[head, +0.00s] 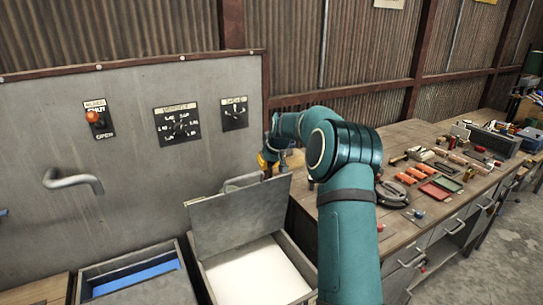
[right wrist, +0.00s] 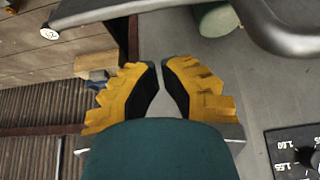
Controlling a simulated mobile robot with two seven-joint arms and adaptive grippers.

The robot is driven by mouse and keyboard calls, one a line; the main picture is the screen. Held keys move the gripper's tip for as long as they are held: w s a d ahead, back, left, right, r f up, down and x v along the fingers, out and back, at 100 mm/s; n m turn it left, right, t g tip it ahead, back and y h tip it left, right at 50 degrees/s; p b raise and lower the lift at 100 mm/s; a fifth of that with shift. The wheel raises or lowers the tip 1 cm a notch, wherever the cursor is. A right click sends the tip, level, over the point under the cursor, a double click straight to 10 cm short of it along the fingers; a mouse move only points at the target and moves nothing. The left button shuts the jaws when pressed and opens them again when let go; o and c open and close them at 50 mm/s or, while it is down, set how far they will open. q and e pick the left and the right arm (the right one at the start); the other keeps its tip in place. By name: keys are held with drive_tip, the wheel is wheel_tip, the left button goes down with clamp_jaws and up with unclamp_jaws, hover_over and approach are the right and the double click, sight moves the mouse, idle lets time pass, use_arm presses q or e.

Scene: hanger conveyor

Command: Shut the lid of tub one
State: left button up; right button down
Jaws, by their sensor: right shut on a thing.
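The open grey lid (head: 240,215) stands tilted up at the back of a tub (head: 203,277) with white contents. I see no number on the tub, so I cannot tell from a label that it is tub one. My right gripper (head: 270,163) is at the lid's upper right corner. Its yellow fingers (right wrist: 162,68) are close together in the right wrist view, shut on the lid's edge; the contact itself is mostly hidden. My left gripper is not in view.
A second tub (head: 88,290) with blue contents stands to the left. Behind are a grey panel (head: 140,140) with a red-knobbed lever (head: 92,117) and a bent pipe (head: 75,181). A wooden workbench (head: 400,140) with several tools is on the right.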

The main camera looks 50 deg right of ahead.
drive_tip(key=shift+s+a+f, duration=0.15)
drive_tip(key=shift+s+a, duration=0.05)
drive_tip(key=shift+s, duration=0.4)
drive_tip(key=shift+s+a+f, duration=0.15)
drive_tip(key=shift+s+a, duration=0.05)
drive_tip(key=shift+s, duration=0.35)
drive_tip(key=shift+s+a+f, duration=0.15)
drive_tip(key=shift+s+a, duration=0.05)
drive_tip(key=shift+s, duration=0.4)
